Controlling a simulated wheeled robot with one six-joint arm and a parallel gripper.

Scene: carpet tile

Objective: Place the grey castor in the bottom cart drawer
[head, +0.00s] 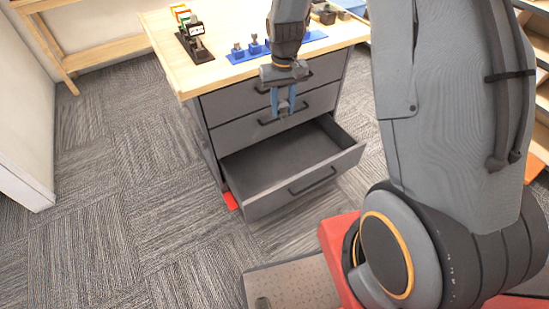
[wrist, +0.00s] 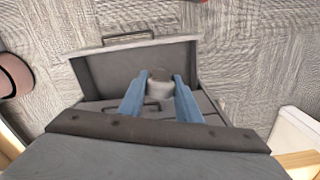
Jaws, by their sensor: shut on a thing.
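My gripper (head: 284,102) hangs in front of the cart's drawer fronts, above the open bottom drawer. In the wrist view my gripper (wrist: 160,98) has its two blue fingers shut on the grey castor (wrist: 159,84). In the head view the castor (head: 284,105) is small and partly hidden between the fingers. The bottom drawer (head: 326,174) of the grey cart is pulled out and its visible floor is empty. The drawer (wrist: 120,43) also shows in the wrist view, beyond the castor. The castor is apart from the drawer floor.
The wooden cart top (head: 220,72) carries a blue tray (head: 250,53) with grey parts and a dark rack (head: 196,47) with coloured items. The drawers above are closed. A red piece (head: 230,201) lies by the cart's foot. Carpet (head: 120,190) to the left is clear.

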